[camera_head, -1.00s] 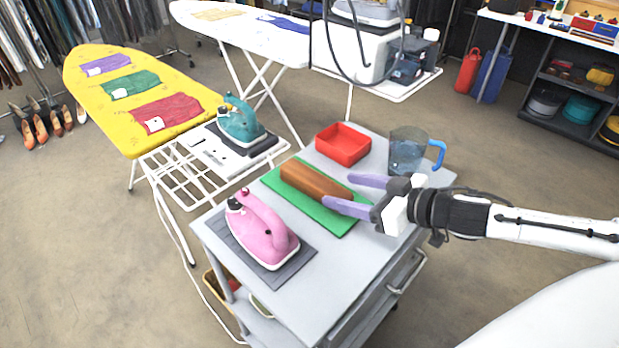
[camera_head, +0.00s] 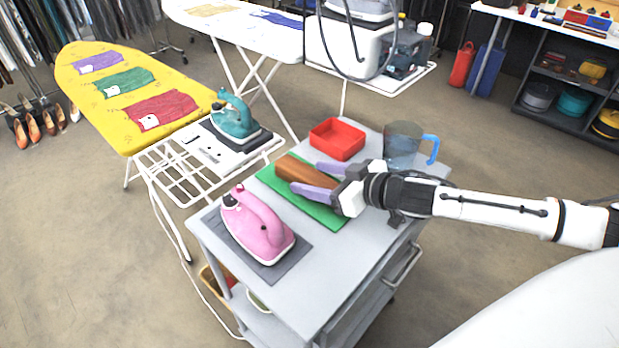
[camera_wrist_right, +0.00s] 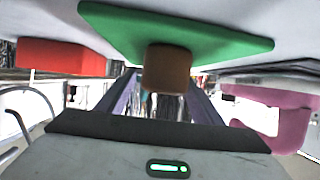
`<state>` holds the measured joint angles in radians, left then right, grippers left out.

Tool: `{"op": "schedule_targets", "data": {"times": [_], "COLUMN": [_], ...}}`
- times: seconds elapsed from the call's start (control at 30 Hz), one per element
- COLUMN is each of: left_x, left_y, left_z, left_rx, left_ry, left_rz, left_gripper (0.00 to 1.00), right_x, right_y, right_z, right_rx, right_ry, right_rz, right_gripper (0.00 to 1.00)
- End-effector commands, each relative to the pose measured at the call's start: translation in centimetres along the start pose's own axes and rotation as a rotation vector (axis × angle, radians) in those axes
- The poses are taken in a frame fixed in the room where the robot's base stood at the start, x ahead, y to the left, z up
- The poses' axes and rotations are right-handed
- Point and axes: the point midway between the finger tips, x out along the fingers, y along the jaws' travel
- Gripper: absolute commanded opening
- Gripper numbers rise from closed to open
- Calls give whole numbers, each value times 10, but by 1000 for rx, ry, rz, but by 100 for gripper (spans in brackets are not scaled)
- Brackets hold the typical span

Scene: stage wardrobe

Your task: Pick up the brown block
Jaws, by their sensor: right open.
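The brown block (camera_head: 296,169) lies on a green mat (camera_head: 316,212) on top of the grey cart. My right gripper (camera_head: 312,178) is open, with its purple fingers at the block's right end, one toward each side. In the right wrist view the block (camera_wrist_right: 167,69) shows end-on between the two fingers (camera_wrist_right: 160,95), which look apart from it. Whether the fingers overlap the block's sides is hard to tell. My left gripper does not show.
On the cart, a pink iron (camera_head: 258,228) stands on a dark pad at the front left. A red tray (camera_head: 337,139) and a jug with a blue handle (camera_head: 403,146) stand behind my right gripper. Bare cart top lies at the front right.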

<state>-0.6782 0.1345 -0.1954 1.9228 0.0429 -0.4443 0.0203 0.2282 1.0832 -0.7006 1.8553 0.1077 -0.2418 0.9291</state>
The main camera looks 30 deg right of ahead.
Motion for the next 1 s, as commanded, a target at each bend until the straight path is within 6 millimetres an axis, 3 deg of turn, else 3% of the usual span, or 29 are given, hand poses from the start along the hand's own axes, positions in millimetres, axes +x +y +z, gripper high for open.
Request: {"op": "schedule_targets", "data": {"times": [0.2,0.47,0.77,1.0], "left_x": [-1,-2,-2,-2], "left_y": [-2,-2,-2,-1], "left_z": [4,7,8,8], "left_rx": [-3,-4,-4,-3], "left_ry": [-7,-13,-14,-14], "left_rz": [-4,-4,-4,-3], "left_gripper": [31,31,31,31], "right_x": [19,20,20,19], "right_y": [0,0,0,0], "right_z": [1,1,1,-1], "right_rx": [1,1,0,-1], "right_ry": [-1,-1,-1,2], "right_rz": [1,0,0,0], "right_gripper": [60,60,10,6]}}
